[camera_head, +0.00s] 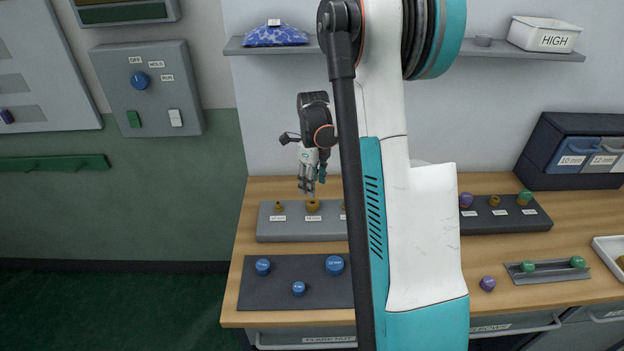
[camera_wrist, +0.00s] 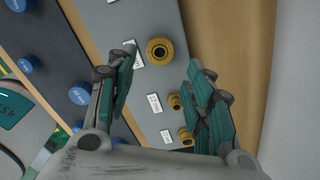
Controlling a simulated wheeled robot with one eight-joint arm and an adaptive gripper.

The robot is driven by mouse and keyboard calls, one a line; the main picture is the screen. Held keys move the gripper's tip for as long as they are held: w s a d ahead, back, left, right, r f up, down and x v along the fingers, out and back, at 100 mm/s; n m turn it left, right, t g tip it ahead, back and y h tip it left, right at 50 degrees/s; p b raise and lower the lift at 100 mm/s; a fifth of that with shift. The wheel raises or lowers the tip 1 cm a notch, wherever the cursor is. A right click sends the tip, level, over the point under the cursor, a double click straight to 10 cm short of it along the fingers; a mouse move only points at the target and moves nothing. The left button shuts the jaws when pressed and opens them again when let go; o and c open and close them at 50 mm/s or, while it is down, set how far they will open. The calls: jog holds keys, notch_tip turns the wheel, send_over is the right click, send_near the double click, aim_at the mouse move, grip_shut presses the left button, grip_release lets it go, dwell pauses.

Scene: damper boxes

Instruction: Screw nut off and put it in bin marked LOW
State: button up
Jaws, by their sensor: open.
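Several brass nuts sit in a row on a light grey block (camera_head: 300,231) on the bench. The large nut (camera_head: 313,205) is in the middle; a smaller nut (camera_head: 278,206) is on its left and another is partly hidden by my arm. My gripper (camera_head: 311,188) is above the block, close over the large nut. In the wrist view my gripper (camera_wrist: 162,68) is open and empty, with the large nut (camera_wrist: 160,51) just beyond and between the fingertips. Two smaller nuts (camera_wrist: 175,101) (camera_wrist: 185,136) show near the right finger. I see no bin marked LOW.
A dark mat (camera_head: 290,292) with blue caps lies in front of the block. A dark block (camera_head: 500,222) with purple, brass and green parts is at right. A white bin marked HIGH (camera_head: 544,35) stands on the shelf. A white tray (camera_head: 606,247) is at the right edge.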

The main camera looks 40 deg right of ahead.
aim_at(313, 202)
jog(key=shift+f+b, duration=2.45)
jog(key=shift+f, duration=1.45)
jog(key=c, duration=0.8)
jog(key=o, duration=0.7)
jog(key=shift+o, duration=0.2)
